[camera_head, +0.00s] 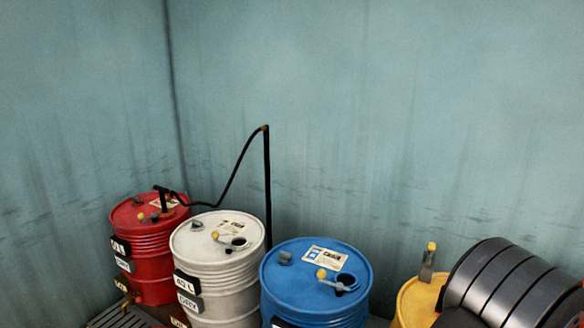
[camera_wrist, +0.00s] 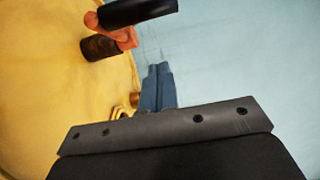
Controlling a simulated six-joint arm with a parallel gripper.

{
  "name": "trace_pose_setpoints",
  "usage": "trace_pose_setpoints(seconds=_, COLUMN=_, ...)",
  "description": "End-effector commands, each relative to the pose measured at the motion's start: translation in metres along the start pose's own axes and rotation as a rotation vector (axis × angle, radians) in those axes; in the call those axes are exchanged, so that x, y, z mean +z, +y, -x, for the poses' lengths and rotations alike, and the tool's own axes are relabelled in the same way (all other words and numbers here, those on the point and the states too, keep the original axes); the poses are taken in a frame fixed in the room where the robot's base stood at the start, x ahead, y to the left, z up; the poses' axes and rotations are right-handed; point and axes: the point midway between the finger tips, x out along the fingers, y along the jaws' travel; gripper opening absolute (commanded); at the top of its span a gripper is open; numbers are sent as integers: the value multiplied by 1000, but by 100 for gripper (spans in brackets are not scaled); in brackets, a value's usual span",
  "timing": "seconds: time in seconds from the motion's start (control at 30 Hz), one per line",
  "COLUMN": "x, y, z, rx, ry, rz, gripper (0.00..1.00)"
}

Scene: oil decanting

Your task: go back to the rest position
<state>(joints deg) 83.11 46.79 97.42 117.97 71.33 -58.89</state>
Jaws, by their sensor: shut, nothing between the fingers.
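My gripper (camera_wrist: 157,70) shows in the wrist view as narrow blue-grey fingers pressed together, with nothing between them. It is beyond a dark grey plate at the bottom of that view. A yellow drum (camera_wrist: 45,80) fills the left of the wrist view. A fitting with an orange-brown body (camera_wrist: 125,38) and a black cylindrical part is at its upper edge, left of the fingers and apart from them in the picture. In the head view the yellow drum (camera_head: 412,300) is partly hidden at the bottom right.
A red drum (camera_head: 150,263), a white drum (camera_head: 225,275) and a blue drum (camera_head: 310,290) stand in a row. A black hose (camera_head: 238,163) arches from the red drum to an upright pole (camera_head: 267,190). A large dark ribbed shape hides the lower right. The wall area above is clear.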

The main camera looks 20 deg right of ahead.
Motion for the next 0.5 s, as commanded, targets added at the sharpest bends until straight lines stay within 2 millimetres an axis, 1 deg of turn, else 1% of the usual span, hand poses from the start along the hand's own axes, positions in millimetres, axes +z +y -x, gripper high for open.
trace_pose_setpoints(seconds=0.03, x=-11, y=0, z=-2, rx=-1, ry=2, rz=2, gripper=0)
trace_pose_setpoints(seconds=0.1, x=-23, y=0, z=-6, rx=-1, ry=0, rz=2, gripper=0)
trace_pose_setpoints(seconds=0.3, x=-53, y=1, z=-24, rx=0, ry=-1, rz=2, gripper=0)
trace_pose_setpoints(seconds=0.37, x=-58, y=1, z=-28, rx=0, ry=-14, rz=2, gripper=0)
trace_pose_setpoints(seconds=0.5, x=-63, y=0, z=-32, rx=0, ry=-76, rz=2, gripper=0)
